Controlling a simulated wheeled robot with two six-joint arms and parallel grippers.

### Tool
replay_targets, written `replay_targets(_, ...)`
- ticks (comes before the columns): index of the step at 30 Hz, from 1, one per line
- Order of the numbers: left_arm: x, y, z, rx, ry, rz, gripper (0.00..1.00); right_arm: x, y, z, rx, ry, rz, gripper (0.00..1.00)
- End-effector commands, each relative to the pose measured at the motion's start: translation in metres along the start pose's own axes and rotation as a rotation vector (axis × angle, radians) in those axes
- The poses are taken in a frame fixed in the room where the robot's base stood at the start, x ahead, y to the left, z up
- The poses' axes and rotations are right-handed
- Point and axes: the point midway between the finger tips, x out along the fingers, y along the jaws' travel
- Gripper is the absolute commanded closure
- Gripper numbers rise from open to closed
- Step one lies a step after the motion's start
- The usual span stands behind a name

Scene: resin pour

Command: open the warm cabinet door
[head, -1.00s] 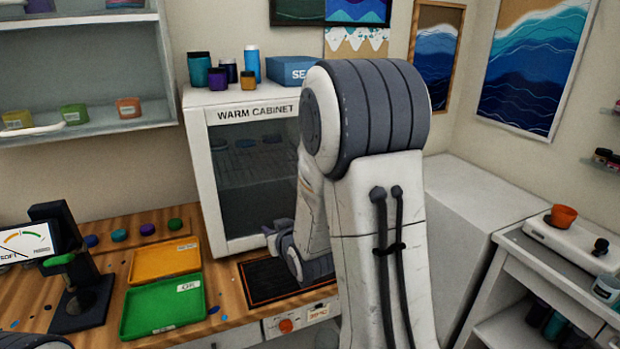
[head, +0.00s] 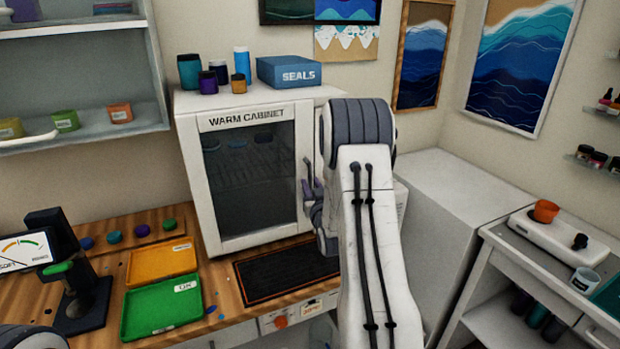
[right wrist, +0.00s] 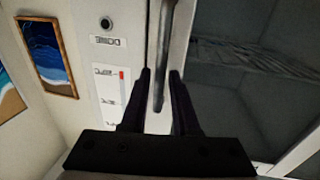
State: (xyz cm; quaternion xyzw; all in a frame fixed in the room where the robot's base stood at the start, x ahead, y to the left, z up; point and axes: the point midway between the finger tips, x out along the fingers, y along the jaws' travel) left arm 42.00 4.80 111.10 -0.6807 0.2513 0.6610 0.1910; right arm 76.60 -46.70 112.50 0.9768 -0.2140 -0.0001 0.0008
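The white warm cabinet (head: 185,160) stands on the wooden bench with its glass door (head: 250,180) closed. The door's vertical bar handle (head: 307,172) is on the door's right side. My right gripper (head: 310,187) is at the handle, partly hidden by my own arm. In the right wrist view the handle (right wrist: 164,50) runs down between the two dark fingers of the right gripper (right wrist: 160,75). The fingers are apart, with a small gap showing on each side of the bar. My left gripper is not in view.
Jars (head: 189,70) and a blue SEALS box (head: 300,71) stand on the cabinet. A black mat (head: 285,272) lies in front of it. Green (head: 160,308) and orange (head: 162,262) trays lie to the left. A white unit (head: 440,190) stands at the right.

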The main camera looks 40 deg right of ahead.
Motion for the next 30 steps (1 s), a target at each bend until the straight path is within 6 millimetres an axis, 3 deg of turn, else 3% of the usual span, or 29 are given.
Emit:
replay_targets(5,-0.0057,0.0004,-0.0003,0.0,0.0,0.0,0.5,0.0135,-0.0001,-0.0004,0.0,0.0,0.0,0.72)
replay_targets(14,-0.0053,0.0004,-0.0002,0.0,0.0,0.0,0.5,0.0151,0.0001,0.0007,0.0,-0.001,0.001,0.72)
replay_targets(16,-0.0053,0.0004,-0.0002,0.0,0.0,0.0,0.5,0.0151,0.0001,0.0006,0.0,-0.001,0.001,0.98)
replay_targets(30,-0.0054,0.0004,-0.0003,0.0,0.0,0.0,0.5,0.015,0.0002,0.0001,0.0,0.0,0.0,1.0)
